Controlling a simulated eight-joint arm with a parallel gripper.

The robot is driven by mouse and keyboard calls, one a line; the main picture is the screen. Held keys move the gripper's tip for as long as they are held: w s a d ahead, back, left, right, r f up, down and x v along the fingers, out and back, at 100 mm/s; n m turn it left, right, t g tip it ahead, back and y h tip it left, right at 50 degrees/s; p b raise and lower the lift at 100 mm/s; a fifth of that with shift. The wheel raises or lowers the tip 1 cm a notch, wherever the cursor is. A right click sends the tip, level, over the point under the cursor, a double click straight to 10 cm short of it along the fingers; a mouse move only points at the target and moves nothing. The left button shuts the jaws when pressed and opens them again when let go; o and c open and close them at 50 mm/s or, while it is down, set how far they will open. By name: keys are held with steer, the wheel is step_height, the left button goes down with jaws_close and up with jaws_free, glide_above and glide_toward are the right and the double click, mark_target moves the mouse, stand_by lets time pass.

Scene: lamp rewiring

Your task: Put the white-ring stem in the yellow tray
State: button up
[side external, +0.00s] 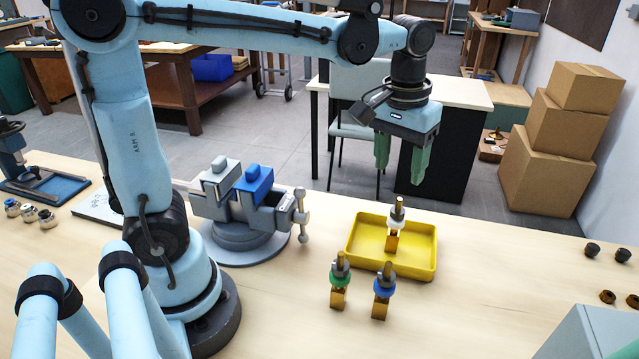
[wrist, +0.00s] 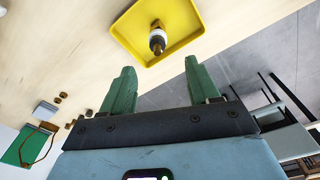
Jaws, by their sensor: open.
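The white-ring stem (side external: 397,216) stands upright inside the yellow tray (side external: 420,248), with a brass-coloured base and a white ring near its top. In the wrist view the stem (wrist: 157,40) shows end-on within the tray (wrist: 182,18). My gripper (side external: 400,172) has its two green fingers apart and empty. It hangs above the stem and is clear of it. In the wrist view the gripper (wrist: 158,70) has nothing between its fingers.
A green-ring stem (side external: 339,282) and a blue-ring stem (side external: 383,290) stand upright on the bench in front of the tray. A vise (side external: 250,205) sits to the left. Small dark parts (side external: 607,252) lie at the right. The bench between is clear.

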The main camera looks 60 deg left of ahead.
steer(key=s+a+f+m+t, duration=0.2)
steer(key=s+f+m+t, duration=0.1)
steer(key=s+t, duration=0.3)
steer(key=shift+s+a+f+m, duration=0.35)
steer(key=shift+s+f, duration=0.3)
steer(key=shift+s, duration=0.45)
